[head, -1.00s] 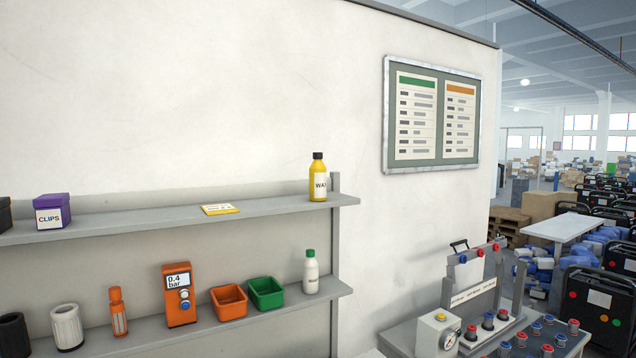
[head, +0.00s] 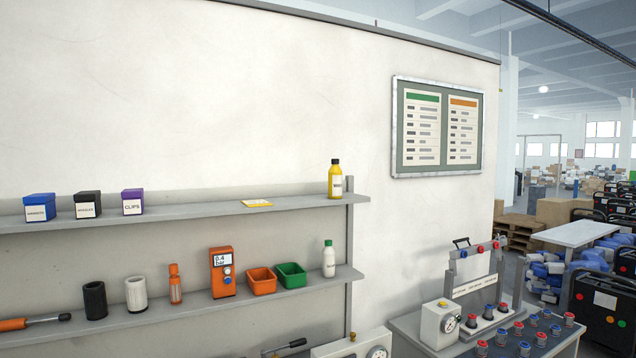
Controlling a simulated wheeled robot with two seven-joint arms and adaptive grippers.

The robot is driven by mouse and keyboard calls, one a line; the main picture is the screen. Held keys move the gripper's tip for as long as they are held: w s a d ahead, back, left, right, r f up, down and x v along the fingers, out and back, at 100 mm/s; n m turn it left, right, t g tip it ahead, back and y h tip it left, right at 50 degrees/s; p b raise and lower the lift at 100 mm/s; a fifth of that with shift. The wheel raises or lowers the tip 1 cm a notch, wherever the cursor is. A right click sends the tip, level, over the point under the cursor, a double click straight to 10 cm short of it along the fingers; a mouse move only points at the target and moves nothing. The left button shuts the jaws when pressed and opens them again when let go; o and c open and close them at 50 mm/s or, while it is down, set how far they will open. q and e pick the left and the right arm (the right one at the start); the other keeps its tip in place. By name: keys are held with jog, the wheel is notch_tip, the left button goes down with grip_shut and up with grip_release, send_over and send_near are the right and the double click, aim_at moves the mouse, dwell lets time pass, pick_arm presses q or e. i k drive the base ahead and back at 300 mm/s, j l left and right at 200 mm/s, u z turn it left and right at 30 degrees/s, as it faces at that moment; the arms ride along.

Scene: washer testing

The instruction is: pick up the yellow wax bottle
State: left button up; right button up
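The yellow wax bottle (head: 334,182) with a black cap and a pale label stands upright at the right end of the upper shelf (head: 220,210). It is next to the shelf's end post, and nothing is in front of it. Neither of my grippers shows in the head view.
A yellow card (head: 256,203) and blue, black and purple boxes (head: 132,201) share the upper shelf. The lower shelf (head: 200,308) holds an orange gauge (head: 222,272), orange and green bins (head: 291,275) and a white bottle (head: 329,259). A test bench (head: 440,338) stands right.

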aim_at(335, 173)
jog(key=i+l+u, duration=0.1)
jog(key=u, duration=0.4)
jog(key=i+l+u, duration=0.1)
jog(key=u, duration=0.4)
jog(key=l+u, duration=0.25)
jog(key=u, duration=0.2)
